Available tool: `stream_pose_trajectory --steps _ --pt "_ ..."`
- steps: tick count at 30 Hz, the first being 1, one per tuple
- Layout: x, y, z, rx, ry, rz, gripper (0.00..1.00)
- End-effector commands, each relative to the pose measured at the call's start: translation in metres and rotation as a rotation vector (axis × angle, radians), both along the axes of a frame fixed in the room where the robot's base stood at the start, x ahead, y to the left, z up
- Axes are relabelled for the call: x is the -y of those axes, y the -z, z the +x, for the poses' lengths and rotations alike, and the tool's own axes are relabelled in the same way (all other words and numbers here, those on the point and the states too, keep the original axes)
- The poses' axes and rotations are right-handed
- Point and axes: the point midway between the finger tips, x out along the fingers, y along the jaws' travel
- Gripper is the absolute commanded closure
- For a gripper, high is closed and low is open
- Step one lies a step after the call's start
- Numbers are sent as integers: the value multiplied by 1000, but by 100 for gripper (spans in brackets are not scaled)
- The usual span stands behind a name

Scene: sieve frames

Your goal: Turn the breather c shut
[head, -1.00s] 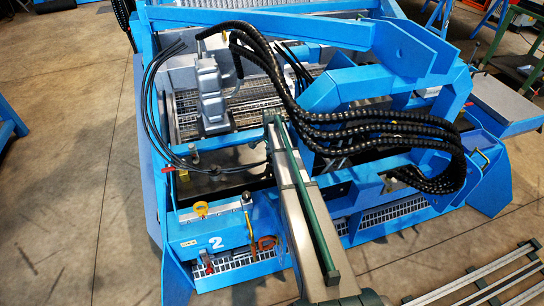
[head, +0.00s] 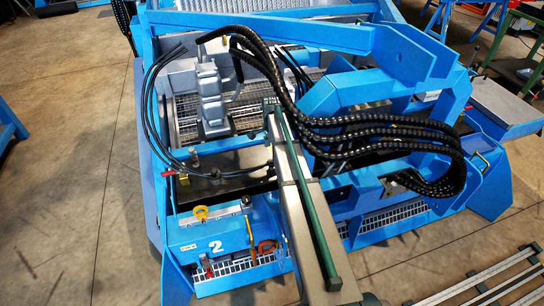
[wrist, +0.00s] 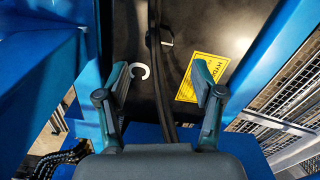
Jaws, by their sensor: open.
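My gripper (wrist: 162,85) shows in the wrist view with its two fingers wide apart and nothing between the tips. Beyond it is a black surface with a white letter C (wrist: 140,71), seen just right of the left finger. I cannot make out breather c itself; it may be hidden or outside the view. A dark hose or strap (wrist: 156,60) runs down the middle between the fingers. In the head view my arm reaches over the blue machine (head: 385,95), and I cannot pick out the gripper there.
A yellow label (wrist: 188,90) lies beside the right finger. Blue frame members (wrist: 95,40) and wire mesh (wrist: 290,95) flank the black surface. In the head view, thick black hoses (head: 360,135) loop right of my arm. A grey stepped part (head: 211,100) stands left of it.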

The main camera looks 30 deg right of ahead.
Motion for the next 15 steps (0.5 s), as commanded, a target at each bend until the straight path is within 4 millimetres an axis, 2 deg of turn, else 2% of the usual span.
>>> stream_pose_trajectory --steps 1,6,15 --pt "0 -11 0 2 0 -1 33" --pt "0 -36 0 1 0 0 33" --pt "0 -50 0 0 0 0 33"
